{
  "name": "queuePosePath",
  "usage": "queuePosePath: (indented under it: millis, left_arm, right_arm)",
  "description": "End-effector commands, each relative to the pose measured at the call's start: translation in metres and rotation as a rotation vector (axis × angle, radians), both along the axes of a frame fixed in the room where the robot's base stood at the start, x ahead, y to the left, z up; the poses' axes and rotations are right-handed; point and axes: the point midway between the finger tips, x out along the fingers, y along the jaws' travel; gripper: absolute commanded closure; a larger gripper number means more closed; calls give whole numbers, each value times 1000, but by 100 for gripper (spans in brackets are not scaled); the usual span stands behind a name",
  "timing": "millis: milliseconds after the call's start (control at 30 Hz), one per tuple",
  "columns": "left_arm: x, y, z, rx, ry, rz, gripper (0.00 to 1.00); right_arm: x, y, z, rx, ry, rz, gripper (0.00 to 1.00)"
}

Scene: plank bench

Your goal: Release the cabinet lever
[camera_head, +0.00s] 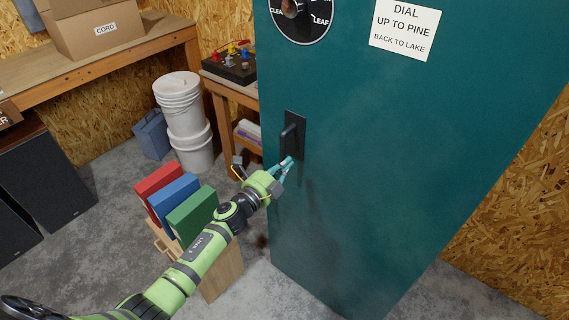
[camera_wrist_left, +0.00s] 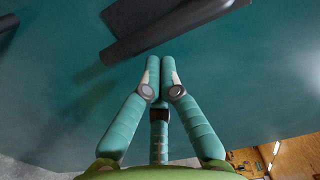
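The teal cabinet (camera_head: 400,150) fills the right of the head view. Its dark lever (camera_head: 288,139) sits on a dark plate (camera_head: 300,122) near the door's left edge and points downward. The lever also crosses the top of the left wrist view (camera_wrist_left: 180,25). My left gripper (camera_head: 289,161) is just below the lever's lower end. In the left wrist view (camera_wrist_left: 161,62) its fingertips are close together with nothing seen between them, just short of the lever. Whether they touch it I cannot tell. My right gripper is out of view.
White buckets (camera_head: 185,120) and a small bench (camera_head: 232,84) stand left of the cabinet.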

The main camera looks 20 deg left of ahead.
Motion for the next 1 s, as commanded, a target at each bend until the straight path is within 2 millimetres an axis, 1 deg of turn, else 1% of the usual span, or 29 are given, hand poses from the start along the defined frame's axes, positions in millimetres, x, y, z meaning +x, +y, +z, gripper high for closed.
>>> queuePosePath:
  millis: [367,1000]
  left_arm:
    - [0,1,0,4,-2,0,100]
    - [3,13,-4,106,-39,0,100]
  right_arm:
    - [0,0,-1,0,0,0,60]
    - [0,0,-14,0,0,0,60]
